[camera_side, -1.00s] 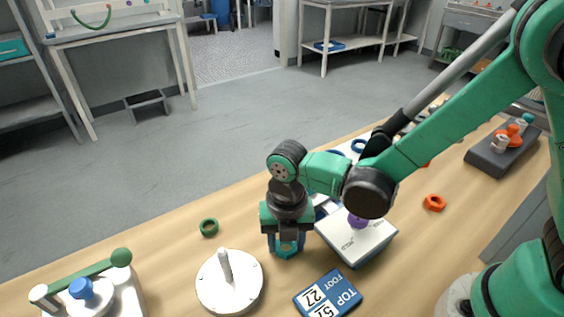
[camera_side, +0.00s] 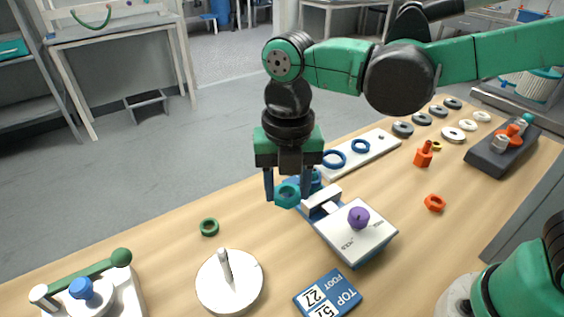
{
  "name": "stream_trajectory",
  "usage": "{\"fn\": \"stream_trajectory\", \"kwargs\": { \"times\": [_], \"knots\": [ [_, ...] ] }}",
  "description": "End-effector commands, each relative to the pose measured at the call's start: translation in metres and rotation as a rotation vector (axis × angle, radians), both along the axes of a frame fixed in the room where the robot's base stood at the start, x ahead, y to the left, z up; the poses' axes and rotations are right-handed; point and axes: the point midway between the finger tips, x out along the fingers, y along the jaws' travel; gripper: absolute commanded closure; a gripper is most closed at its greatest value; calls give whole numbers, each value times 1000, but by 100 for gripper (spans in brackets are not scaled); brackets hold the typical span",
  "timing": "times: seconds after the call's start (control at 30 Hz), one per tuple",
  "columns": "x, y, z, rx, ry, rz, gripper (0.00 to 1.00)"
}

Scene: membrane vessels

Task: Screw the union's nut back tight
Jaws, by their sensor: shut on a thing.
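My gripper (camera_side: 288,188) hangs vertically, with one blue finger on either side of a teal hexagonal nut (camera_side: 287,195). It is shut on the nut and holds it up off the table. In the picture, the nut overlaps the far left end of a white and blue unit (camera_side: 358,238) with a purple knob. A blue round part (camera_side: 316,178) shows just behind the right finger, partly hidden. I cannot tell if it is the union's body, or whether the nut touches anything.
A white disc with an upright peg (camera_side: 226,283), a green ring (camera_side: 209,227) and a blue label plate (camera_side: 329,297) lie in front. An orange nut (camera_side: 434,203) and an orange fitting (camera_side: 423,154) are right. A white plate with blue rings (camera_side: 360,151) lies behind. Bare wood surrounds the green ring.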

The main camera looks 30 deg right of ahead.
Motion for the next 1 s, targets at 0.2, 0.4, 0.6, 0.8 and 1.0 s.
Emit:
{"fn": "stream_trajectory", "kwargs": {
  "times": [0.2, 0.4, 0.6, 0.8, 1.0],
  "knots": [
    [0, 0, 45, 0, 0, 0, 100],
    [1, 0, 67, 0, 0, -2, 100],
    [25, -27, 55, 0, 0, -117, 100],
    [56, -78, 21, 0, -1, -305, 100],
    [66, -104, 3, 1, -1, -393, 100]
  ]
}}
